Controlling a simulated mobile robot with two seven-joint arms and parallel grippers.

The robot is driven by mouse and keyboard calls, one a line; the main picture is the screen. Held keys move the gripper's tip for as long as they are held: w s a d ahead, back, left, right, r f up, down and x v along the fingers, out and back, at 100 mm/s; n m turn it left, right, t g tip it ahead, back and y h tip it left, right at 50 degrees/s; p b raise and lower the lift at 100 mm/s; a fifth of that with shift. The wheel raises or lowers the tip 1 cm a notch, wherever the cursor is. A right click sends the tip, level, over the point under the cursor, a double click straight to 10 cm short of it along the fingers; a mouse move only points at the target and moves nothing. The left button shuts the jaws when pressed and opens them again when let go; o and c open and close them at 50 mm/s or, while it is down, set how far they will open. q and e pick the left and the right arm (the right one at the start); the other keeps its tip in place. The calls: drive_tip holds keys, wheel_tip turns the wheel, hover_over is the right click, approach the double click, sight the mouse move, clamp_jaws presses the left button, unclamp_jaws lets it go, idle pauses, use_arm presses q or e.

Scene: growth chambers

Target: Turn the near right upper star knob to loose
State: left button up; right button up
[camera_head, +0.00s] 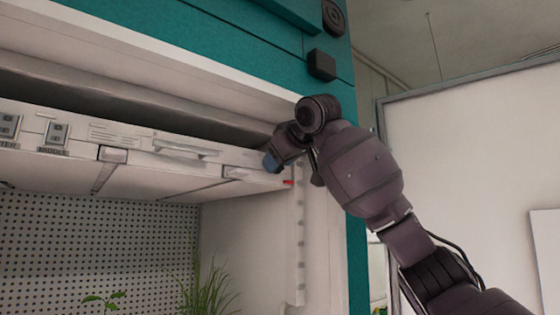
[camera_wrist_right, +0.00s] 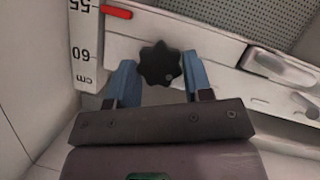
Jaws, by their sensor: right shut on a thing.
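The star knob (camera_wrist_right: 160,66) is black with a lobed edge and shows in the right wrist view, at the front of a white panel. My right gripper (camera_wrist_right: 160,80) has its two blue fingers on either side of the knob and is shut on it. In the head view my right gripper (camera_head: 272,160) reaches to the right end of the white lamp unit (camera_head: 150,178) inside the chamber. The knob is hidden there behind the gripper. My left gripper is not in view.
A vertical scale (camera_wrist_right: 85,45) with centimetre marks and a red pointer (camera_wrist_right: 116,12) are beside the knob. The teal chamber frame (camera_head: 357,250) stands close to my right arm. Green plants (camera_head: 207,292) and a perforated back wall (camera_head: 95,240) are below the lamp unit.

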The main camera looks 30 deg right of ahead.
drive_tip(key=n+h, duration=0.2)
drive_tip(key=n, duration=0.1)
drive_tip(key=shift+a+f+n+t, duration=0.1)
drive_tip(key=shift+a+n+t, duration=0.1)
drive_tip(key=shift+n+t, duration=0.15)
idle(0.4)
drive_tip(key=o, duration=0.9)
drive_tip(key=shift+s, duration=0.1)
drive_tip(key=b+v, duration=0.2)
drive_tip(key=v, duration=0.8)
drive_tip(key=shift+s+a+b, duration=0.2)
drive_tip(key=shift+s+b, duration=0.15)
drive_tip(key=shift+f, duration=0.1)
